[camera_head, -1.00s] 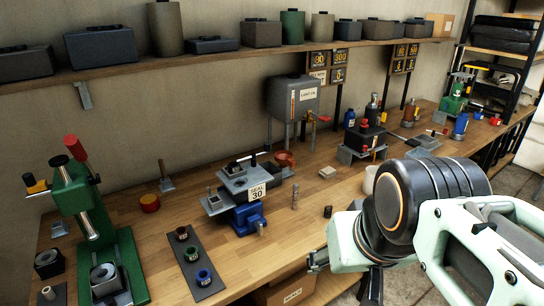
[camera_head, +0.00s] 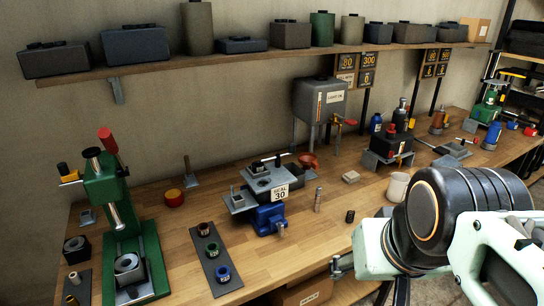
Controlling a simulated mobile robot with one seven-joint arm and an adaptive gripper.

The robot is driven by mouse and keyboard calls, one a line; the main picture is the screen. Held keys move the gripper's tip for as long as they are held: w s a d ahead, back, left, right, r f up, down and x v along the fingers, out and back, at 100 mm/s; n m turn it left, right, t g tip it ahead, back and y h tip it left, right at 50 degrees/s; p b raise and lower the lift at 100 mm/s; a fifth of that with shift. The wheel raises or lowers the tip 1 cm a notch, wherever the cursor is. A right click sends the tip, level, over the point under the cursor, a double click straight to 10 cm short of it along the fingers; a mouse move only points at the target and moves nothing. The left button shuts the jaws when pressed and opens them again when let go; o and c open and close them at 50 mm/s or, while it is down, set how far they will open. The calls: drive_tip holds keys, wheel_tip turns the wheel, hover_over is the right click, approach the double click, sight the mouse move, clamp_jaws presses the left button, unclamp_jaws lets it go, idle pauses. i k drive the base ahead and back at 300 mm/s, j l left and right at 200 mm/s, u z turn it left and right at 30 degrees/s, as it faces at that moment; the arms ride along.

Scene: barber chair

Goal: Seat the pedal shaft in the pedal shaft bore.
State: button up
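I cannot tell for sure which part is the pedal shaft. A slim grey upright pin (camera_head: 318,199) stands on the bench, right of the vise, and may be it. A short dark cylinder (camera_head: 350,216) stands near that pin. No pedal shaft bore can be made out with certainty. A grey block fixture (camera_head: 262,184) with holes sits on a blue vise (camera_head: 268,218) marked "SEAL 30". My gripper (camera_head: 369,283) is at the bench's front edge, right of these parts. Its fingers look spread and nothing shows between them; its lower part is cut off.
A green press (camera_head: 104,190) stands at the left. A dark strip (camera_head: 213,262) holds several coloured rings. A white mug (camera_head: 398,186) stands close behind my arm. A grey tank (camera_head: 318,101) stands at the back. Bare bench lies between the strip and my gripper.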

sight(272, 185)
drive_tip(key=i+j+z, duration=0.25)
drive_tip(key=i, duration=0.25)
drive_tip(key=i+j+z, duration=0.25)
drive_tip(key=i, duration=0.2)
drive_tip(key=k+l, duration=0.4)
drive_tip(key=k, duration=0.2)
drive_tip(key=i+j, duration=0.15)
drive_tip(key=i, duration=0.2)
drive_tip(key=i+j, duration=0.15)
drive_tip(key=i, duration=0.2)
